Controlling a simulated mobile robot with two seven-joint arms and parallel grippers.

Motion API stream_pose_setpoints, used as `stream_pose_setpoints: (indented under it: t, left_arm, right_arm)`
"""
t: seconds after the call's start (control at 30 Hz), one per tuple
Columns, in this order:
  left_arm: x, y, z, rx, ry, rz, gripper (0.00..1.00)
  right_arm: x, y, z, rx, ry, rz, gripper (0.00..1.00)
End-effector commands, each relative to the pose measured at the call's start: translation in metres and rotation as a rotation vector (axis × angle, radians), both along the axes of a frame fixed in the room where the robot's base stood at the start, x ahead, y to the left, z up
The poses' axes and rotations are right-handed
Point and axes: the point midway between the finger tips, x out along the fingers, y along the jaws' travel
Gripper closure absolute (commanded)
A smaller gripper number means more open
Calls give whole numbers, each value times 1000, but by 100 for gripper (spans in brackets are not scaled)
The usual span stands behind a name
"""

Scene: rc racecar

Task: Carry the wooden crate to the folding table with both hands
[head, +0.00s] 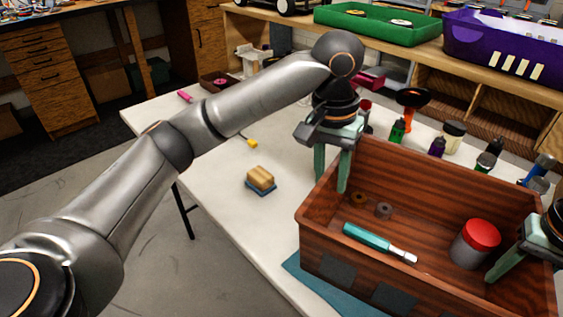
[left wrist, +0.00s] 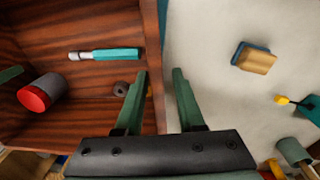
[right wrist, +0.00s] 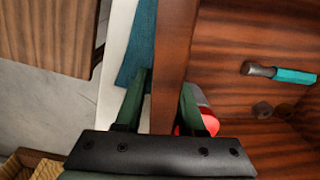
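The brown wooden crate (head: 420,185) is at the front right of the head view, over a teal mat (head: 312,282) on the white folding table (head: 232,215). I cannot tell whether its base rests there. It holds a teal-handled tool (head: 375,240), a red-lidded grey can (head: 476,243) and small ring-shaped parts (head: 383,210). My left gripper (left wrist: 158,80) straddles the crate's left wall, with a gap visible beside the outer finger. My right gripper (right wrist: 165,80) straddles the opposite wall; its fingers look close to the wood. Both look open. The right fingers are partly hidden in the head view.
A sponge-like block (head: 261,180) sits left of the crate. Bottles and jars (head: 453,135) stand behind it, with an orange funnel-like item (head: 411,100). A bench behind carries a green tray (head: 376,24) and purple bin (head: 490,48). The table's left part is mostly clear.

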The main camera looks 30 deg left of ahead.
Motion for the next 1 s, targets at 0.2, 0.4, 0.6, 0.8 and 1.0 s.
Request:
stream_pose_setpoints:
  t: [0.2, 0.4, 0.6, 0.8, 1.0]
  left_arm:
    - [0, 0, 15, -4, -8, 1, 62]
    - [0, 0, 18, -5, -8, 0, 62]
    - [0, 0, 19, -5, -9, -1, 62]
    - [0, 0, 19, -6, -9, -2, 62]
    - [0, -1, 19, -6, -9, -2, 62]
  right_arm:
    - [-4, 4, -10, -2, 19, 9, 62]
    - [-3, 3, 2, -1, 14, 11, 62]
    - [-2, -1, 38, -1, 4, 6, 62]
    - [-3, -4, 76, -1, -2, 1, 62]
    - [-3, -6, 105, 0, -4, 0, 62]
